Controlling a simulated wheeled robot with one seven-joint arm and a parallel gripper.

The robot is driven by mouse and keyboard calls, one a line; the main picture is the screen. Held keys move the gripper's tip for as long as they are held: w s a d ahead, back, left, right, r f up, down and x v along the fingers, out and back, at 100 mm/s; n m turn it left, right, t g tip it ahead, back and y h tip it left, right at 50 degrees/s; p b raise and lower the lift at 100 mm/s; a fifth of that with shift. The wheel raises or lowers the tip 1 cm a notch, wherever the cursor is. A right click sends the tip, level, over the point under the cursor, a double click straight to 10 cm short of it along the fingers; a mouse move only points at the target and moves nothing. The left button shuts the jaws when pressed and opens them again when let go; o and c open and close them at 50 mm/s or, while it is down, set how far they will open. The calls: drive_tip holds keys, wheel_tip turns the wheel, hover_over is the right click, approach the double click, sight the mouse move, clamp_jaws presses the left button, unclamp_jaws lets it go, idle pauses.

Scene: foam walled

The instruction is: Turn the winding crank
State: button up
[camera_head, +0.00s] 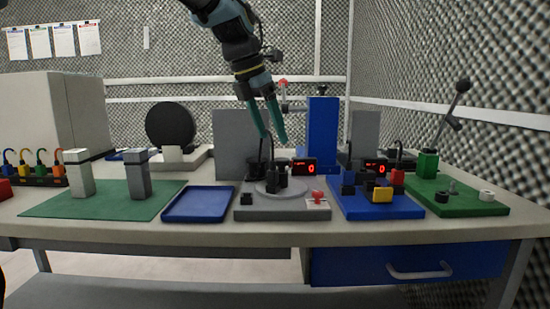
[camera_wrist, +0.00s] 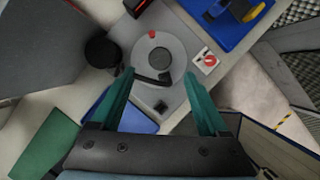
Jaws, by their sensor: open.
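The winding crank appears to be the round grey disc with a black handle (camera_head: 281,180) on a grey base (camera_head: 260,212) at the middle of the bench. In the wrist view the disc (camera_wrist: 159,47) carries a dark curved bar (camera_wrist: 152,78) at its near edge and a small red mark at its far edge. My gripper (camera_head: 273,138) is open and empty, pointing down above the disc. In the wrist view its teal fingertips (camera_wrist: 160,73) stand apart on either side of the dark bar, seemingly without touching it.
A red switch (camera_head: 317,198) and a small black block (camera_head: 246,198) sit on the base. A counter display (camera_head: 304,166) stands behind. A blue tray (camera_head: 200,204) lies left; a blue board (camera_head: 376,207) and a green board (camera_head: 458,200) with a tall lever (camera_head: 452,112) lie right.

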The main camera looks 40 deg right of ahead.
sight(281, 159)
drive_tip(key=x, duration=0.6)
drive_tip(key=shift+d+f, duration=0.15)
drive_tip(key=shift+f, duration=0.05)
clamp_jaws()
idle(0.4)
